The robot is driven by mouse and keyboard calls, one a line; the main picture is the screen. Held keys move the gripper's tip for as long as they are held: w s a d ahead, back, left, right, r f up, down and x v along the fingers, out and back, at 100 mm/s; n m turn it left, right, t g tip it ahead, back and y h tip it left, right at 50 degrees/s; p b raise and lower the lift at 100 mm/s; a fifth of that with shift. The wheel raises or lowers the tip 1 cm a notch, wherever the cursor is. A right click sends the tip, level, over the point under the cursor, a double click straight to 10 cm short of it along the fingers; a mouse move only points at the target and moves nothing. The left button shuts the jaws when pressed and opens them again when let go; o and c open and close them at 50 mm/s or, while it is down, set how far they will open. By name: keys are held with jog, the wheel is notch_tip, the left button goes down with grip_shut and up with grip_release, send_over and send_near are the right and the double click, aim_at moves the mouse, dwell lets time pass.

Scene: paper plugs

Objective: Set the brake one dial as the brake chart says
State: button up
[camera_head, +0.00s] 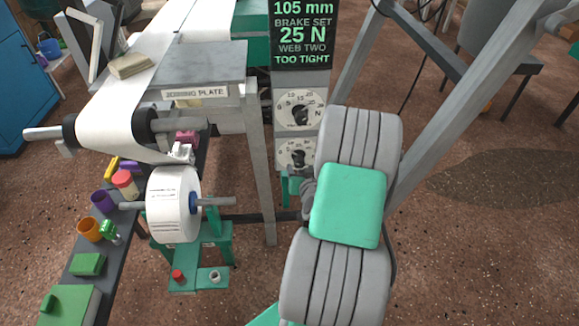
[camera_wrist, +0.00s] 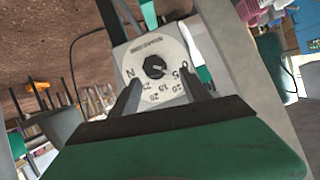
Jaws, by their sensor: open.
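Two white dials with black knobs sit one above the other on a grey post in the head view: an upper dial (camera_head: 298,110) and a lower dial (camera_head: 296,155). Numbers and an N show on the upper one. My gripper (camera_wrist: 163,77) is open in the wrist view, its dark fingers pointing at one upside-down dial (camera_wrist: 143,55). Its black knob (camera_wrist: 155,67) lies between the fingertips, with no clear contact. This looks like the lower dial, but its label is too small to read. In the head view my arm hides most of the gripper. I cannot identify the brake chart.
A display (camera_head: 303,32) above the dials reads 105 mm, BRAKE SET 25 N, WEB TWO TOO TIGHT. A paper roll (camera_head: 172,205) and the joining plate table (camera_head: 200,66) stand left of the post. A slanted grey beam (camera_head: 455,100) rises to the right.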

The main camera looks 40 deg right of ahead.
aim_at(301, 162)
jog(key=shift+h, duration=0.3)
jog(key=x, duration=0.5)
jog(key=d+x, duration=0.1)
jog(key=x, duration=0.1)
jog(key=shift+d+f+b, duration=0.15)
jog(key=shift+b, duration=0.15)
jog(key=shift+c, duration=0.4)
grip_shut()
